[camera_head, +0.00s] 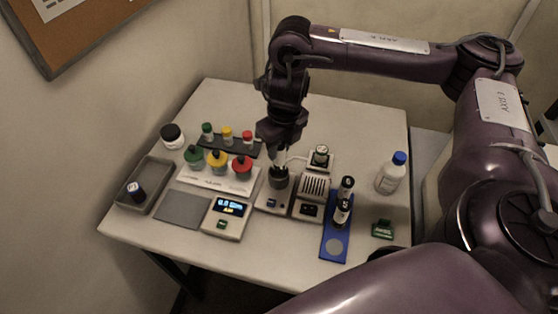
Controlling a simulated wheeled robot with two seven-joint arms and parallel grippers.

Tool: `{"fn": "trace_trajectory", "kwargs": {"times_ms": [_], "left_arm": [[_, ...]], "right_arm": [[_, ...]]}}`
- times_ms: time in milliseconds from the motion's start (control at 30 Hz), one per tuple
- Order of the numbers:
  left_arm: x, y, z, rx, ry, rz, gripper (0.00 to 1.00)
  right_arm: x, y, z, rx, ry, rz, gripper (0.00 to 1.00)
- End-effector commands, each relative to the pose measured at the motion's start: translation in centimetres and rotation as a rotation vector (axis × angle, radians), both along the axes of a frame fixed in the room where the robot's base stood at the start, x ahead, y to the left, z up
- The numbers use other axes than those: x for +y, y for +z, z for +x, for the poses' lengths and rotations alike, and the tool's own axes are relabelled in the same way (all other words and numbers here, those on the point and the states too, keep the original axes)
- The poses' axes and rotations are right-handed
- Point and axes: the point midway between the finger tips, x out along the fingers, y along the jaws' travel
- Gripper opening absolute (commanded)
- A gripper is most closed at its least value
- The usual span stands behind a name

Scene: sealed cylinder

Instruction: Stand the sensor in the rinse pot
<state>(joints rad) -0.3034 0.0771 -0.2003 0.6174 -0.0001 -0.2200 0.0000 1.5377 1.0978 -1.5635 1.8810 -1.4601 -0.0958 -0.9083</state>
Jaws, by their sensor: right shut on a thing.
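My right gripper (279,146) points straight down over the middle of the table. It is shut on a slim upright piece, pale with a dark band, that looks like the sensor (279,158). The sensor's lower end meets a dark grey round pot (279,180), perhaps the rinse pot, on a pale base unit (272,200). I cannot tell whether its tip is inside the pot or just above or behind it. A thin white cable (296,157) shows beside it. My left gripper is not in view.
Close right of the pot stand a ribbed block (314,187) and a blue plate (335,239) with black-and-white vials. A blue-capped bottle (391,174) stands farther right. Left are coloured-knob flasks (217,164), a display unit (228,214) and a grey tray (157,176).

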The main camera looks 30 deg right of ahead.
Motion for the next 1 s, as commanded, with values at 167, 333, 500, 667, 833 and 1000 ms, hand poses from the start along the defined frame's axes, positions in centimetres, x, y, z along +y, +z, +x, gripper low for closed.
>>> {"fn": "trace_trajectory", "kwargs": {"times_ms": [167, 333, 500, 667, 833, 1000], "left_arm": [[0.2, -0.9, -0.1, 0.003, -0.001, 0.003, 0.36], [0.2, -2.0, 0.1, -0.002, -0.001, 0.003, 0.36], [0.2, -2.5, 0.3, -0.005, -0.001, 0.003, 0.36], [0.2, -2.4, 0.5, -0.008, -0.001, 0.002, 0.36], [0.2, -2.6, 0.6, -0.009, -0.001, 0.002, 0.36], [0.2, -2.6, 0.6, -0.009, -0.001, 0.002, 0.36]], "right_arm": [[0.0, -1.7, 0.0, -0.001, 0.001, 0.001, 0.0], [0.0, -4.0, 0.0, 0.002, 0.0, 0.002, 0.0], [0.1, -5.2, 0.1, -0.001, 0.001, 0.001, 0.0], [0.0, -5.1, 0.1, -0.002, 0.001, 0.0, 0.0], [0.0, -5.4, 0.0, -0.001, 0.001, 0.0, 0.0], [0.0, -5.4, 0.0, -0.001, 0.001, 0.0, 0.44]]}}
